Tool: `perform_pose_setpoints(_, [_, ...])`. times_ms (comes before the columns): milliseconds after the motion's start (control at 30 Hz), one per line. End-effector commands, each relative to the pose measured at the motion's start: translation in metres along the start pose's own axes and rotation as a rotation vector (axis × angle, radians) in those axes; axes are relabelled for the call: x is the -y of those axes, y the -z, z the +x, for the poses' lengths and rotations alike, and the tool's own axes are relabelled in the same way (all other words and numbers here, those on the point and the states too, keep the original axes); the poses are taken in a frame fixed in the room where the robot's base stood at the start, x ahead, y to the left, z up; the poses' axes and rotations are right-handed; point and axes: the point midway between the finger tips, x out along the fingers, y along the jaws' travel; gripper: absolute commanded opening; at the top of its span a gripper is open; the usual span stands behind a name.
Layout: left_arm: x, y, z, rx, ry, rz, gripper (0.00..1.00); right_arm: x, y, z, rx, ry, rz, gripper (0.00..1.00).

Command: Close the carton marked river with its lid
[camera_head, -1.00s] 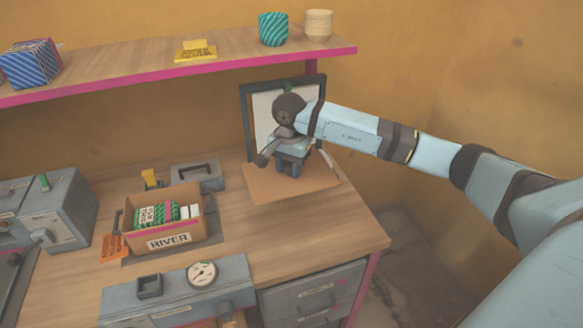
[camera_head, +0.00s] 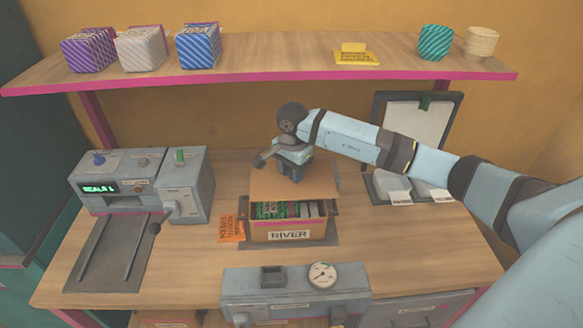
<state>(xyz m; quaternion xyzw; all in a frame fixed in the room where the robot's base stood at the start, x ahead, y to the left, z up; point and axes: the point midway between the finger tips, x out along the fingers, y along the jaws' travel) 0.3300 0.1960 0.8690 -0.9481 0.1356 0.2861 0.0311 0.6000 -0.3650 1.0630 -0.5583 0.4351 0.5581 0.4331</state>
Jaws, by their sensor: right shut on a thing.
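The carton marked RIVER (camera_head: 289,235) is an open brown box on the table at the centre, with its label facing front. Green patterned and white items (camera_head: 288,209) show inside its front part. My right gripper (camera_head: 291,172) is shut on the brown cardboard lid (camera_head: 320,184). The lid is flat and lies over the rear part of the carton, leaving the front part uncovered. I cannot tell whether the lid touches the carton rim. The fingertips are partly hidden by my wrist. My left gripper is not in view.
A grey sealing machine (camera_head: 182,190) with a green display stands left. A grey box with a dial (camera_head: 295,292) stands in front. An orange tag (camera_head: 232,229) lies beside the carton. Grey trays (camera_head: 391,187) and a clipboard (camera_head: 418,118) are behind my right arm. A shelf (camera_head: 270,64) spans above.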

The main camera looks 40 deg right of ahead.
Motion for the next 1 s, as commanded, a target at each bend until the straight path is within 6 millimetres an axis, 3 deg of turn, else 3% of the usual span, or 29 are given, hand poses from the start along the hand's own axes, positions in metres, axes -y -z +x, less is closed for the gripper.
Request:
perform_pose_setpoints(367, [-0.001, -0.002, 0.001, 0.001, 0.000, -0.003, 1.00, -0.001, 0.000, 0.009, 0.001, -0.002, 0.015, 0.11])
perform_pose_setpoints(1000, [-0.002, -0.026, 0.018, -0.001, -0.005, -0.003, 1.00, 0.000, 0.000, 0.065, 0.000, 0.000, 0.014, 0.11])
